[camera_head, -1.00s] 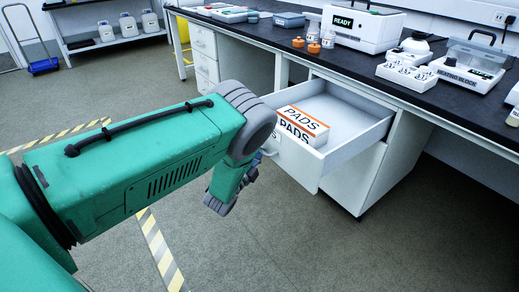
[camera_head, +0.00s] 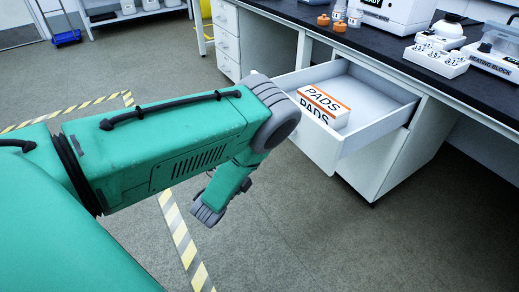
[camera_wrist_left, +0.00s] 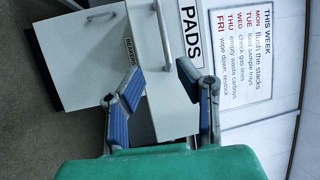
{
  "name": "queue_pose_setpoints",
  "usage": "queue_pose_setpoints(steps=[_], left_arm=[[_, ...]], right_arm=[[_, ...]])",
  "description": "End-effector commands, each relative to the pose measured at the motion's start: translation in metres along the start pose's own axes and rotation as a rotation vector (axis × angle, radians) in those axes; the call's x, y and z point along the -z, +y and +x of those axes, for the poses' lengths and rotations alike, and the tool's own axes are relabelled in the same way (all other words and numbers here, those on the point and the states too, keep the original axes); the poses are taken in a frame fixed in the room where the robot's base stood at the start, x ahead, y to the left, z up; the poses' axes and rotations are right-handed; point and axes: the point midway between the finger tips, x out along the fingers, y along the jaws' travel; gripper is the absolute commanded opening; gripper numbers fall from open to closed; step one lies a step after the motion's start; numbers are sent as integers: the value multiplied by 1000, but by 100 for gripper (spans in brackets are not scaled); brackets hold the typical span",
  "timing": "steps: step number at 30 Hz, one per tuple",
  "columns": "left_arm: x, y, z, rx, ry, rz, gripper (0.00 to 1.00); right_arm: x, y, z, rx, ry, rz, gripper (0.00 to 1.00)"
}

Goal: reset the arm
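My left arm (camera_head: 165,155) is green and reaches in from the left in the head view. Its wrist bends down, and the left gripper (camera_head: 207,212) hangs over the floor to the left of the open drawer (camera_head: 378,128). In the left wrist view the left gripper (camera_wrist_left: 160,62) has its two blue-padded fingers spread apart, with nothing between them. My right gripper shows in neither view.
The grey part of my left arm overlaps the drawer's near corner in the picture. Striped floor tape (camera_head: 183,240) runs below; the floor at lower right is clear.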

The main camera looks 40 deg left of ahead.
Motion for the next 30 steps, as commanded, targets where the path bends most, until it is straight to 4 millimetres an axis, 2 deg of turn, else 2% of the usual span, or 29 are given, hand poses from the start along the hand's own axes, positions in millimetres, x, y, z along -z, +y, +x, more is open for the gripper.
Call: queue_pose_setpoints(steps=[13, 17, 20, 23, 24, 27, 30], left_arm=[[0, 0, 0, -6, -4, -5, 30], [-8, 13, -8, -115, -68, -100, 30], [-15, 38, -33, -318, -202, -288, 30], [-12, 66, -83, -574, -414, -537, 30], [-6, 74, -108, -672, -507, -632, 30], [13, 82, -170, -878, -736, -820, 30], [33, 77, -222, -1029, -929, -936, 30]], right_arm=[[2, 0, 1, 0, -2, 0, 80], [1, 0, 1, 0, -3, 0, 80], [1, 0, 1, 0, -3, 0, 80], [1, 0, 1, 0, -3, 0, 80], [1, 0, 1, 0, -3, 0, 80], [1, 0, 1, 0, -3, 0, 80], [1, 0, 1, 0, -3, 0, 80]])
